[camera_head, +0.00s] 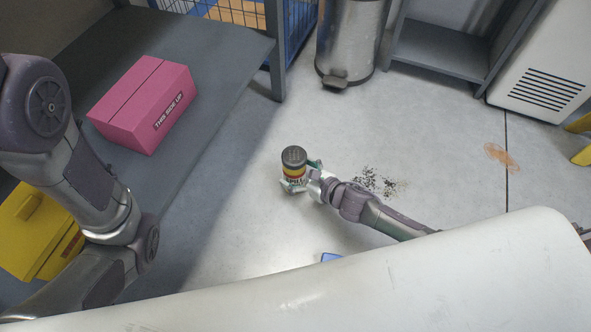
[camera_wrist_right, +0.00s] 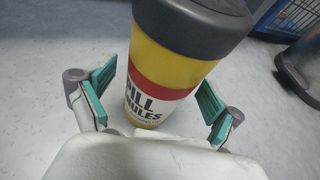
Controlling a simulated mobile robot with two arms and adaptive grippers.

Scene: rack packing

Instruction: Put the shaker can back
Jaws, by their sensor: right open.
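The shaker can (camera_head: 294,164) is a cylinder with a dark grey lid, yellow body, red band and white label with black lettering. In the head view it appears upright, at the end of my right arm. My right gripper (camera_head: 303,177) is around its near side. In the right wrist view the can (camera_wrist_right: 180,62) stands between the two green-padded fingers of my right gripper (camera_wrist_right: 158,100), with a gap visible on each side, so the gripper is open. My left arm shows at the left of the head view, but its gripper is not visible.
Dark specks (camera_head: 378,181) lie on the floor right of my right gripper, and an orange stain (camera_head: 502,157) is farther right. A pink box (camera_head: 143,104) sits on a grey surface (camera_head: 215,75) at left. A pedal bin (camera_head: 349,40) stands at the back.

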